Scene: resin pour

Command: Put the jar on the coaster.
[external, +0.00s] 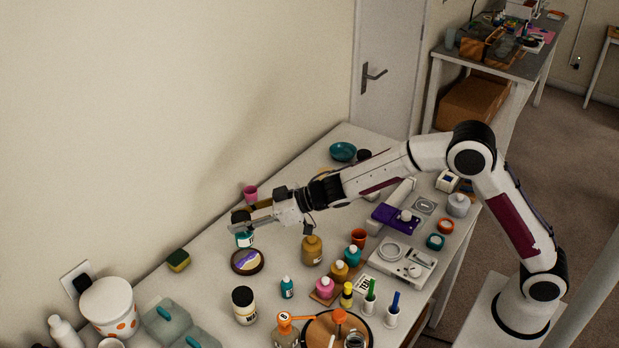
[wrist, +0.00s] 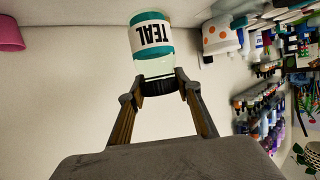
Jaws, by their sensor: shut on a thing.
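A jar with a teal band, a white label reading TEAL and a black lid is in my gripper; it shows in the wrist view (wrist: 152,38) and the external view (external: 245,241). My gripper (wrist: 160,84) is shut on the jar at its lid end; it also shows in the external view (external: 240,218), where it partly hides the jar's top. A round, dark-rimmed coaster with a purple and pale pattern (external: 247,262) lies on the table. In the external view the jar appears just above or behind the coaster's far edge; I cannot tell its height.
A tan bottle (external: 312,251) stands right of the coaster, with a small teal bottle (external: 287,288) and a black-lidded WAX-like jar (external: 244,306) nearer the camera. A pink cup (external: 250,193) stands behind my gripper.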

